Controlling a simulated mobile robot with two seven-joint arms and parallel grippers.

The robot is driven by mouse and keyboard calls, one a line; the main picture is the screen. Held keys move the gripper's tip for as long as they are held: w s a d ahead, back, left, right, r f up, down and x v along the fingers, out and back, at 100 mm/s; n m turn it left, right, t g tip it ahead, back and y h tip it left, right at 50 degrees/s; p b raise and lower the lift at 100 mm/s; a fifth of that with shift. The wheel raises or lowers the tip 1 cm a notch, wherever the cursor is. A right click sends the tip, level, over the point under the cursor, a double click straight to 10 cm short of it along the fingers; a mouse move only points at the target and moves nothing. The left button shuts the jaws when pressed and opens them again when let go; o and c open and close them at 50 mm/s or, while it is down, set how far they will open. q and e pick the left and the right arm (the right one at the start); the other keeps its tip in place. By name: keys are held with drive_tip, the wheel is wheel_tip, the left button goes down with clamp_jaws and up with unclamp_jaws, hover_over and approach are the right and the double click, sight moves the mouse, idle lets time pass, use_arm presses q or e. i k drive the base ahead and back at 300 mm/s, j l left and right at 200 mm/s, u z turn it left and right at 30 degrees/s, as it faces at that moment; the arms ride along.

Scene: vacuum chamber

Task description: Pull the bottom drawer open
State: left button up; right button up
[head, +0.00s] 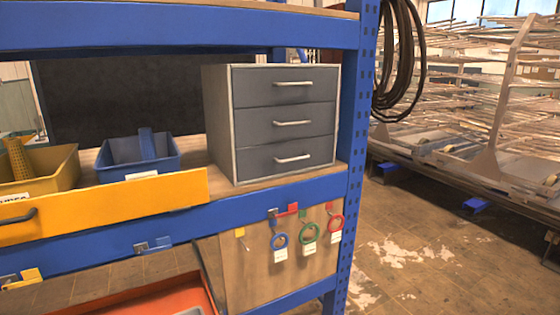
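A grey cabinet with three drawers (219,125) stands on the wooden shelf of a blue rack. Its bottom drawer (285,163) is shut, its front level with the other two, and has a pale bar handle (293,158). The middle drawer (285,125) and top drawer (285,87) above it are also shut, each with a similar handle. Neither of my grippers shows in the head view.
A blue bin (112,174) and a yellow bin (62,170) stand left of the cabinet, behind a yellow front panel (140,200). A blue rack post (355,150) rises just right of the cabinet. Coloured key rings (309,232) hang below the shelf. Open floor (420,250) lies to the right.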

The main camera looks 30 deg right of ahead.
sight(252, 162)
drive_tip(key=i+l, duration=0.15)
drive_tip(key=l, duration=0.3)
drive_tip(key=i+l+z, duration=0.15)
drive_tip(key=l, duration=0.35)
drive_tip(key=i+l, duration=0.2)
drive_tip(key=l, duration=0.25)
drive_tip(key=i+l+z, duration=0.1)
drive_tip(key=l, duration=0.35)
drive_tip(key=i+l, duration=0.3)
drive_tip(key=l, duration=0.15)
drive_tip(key=i+l+z, duration=0.15)
drive_tip(key=l, duration=0.25)
drive_tip(key=i+l, duration=0.25)
drive_tip(key=l, duration=0.2)
drive_tip(key=z, duration=0.05)
